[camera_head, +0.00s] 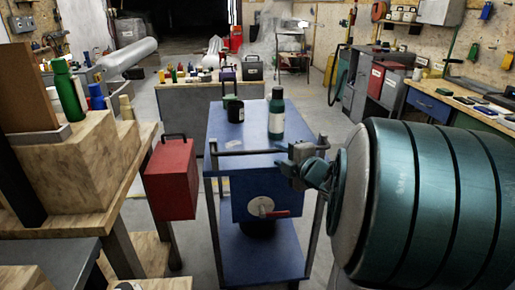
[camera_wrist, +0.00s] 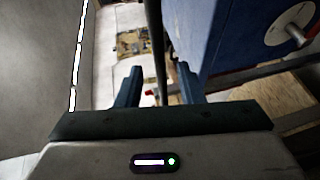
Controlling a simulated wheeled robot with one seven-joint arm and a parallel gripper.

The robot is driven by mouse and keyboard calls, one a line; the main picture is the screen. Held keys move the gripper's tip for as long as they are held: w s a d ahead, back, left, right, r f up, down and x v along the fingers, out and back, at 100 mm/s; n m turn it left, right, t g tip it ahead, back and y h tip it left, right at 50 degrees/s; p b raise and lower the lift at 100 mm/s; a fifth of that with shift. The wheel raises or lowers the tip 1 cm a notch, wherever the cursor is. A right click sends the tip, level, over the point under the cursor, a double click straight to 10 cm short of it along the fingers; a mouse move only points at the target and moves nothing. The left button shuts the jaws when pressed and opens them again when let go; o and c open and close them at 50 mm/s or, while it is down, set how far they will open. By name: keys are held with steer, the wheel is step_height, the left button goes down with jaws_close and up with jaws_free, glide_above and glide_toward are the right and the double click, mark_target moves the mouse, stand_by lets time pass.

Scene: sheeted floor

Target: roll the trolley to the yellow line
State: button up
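The blue trolley (camera_head: 243,133) stands upright on the floor in front of me. It has a dark push bar (camera_head: 245,152) across its near side and a blue box-like body below with a round pale plate (camera_head: 262,206) and red lever. My gripper (camera_head: 297,168) is at the right end of the bar. In the wrist view its fingers (camera_wrist: 158,88) are apart, with a dark post between them and gaps showing; contact is unclear. I cannot make out a yellow line.
A red case (camera_head: 170,178) hangs or stands close left of the trolley, beside a wooden bench (camera_head: 85,165). A table (camera_head: 190,100) with bottles and boxes stands behind the trolley. Cabinets and a workbench (camera_head: 435,108) line the right. Bare floor (camera_head: 315,103) shows behind right.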

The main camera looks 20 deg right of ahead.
mark_target(275, 151)
steer(key=x, duration=0.6)
steer(key=shift+w, duration=0.1)
jaws_close()
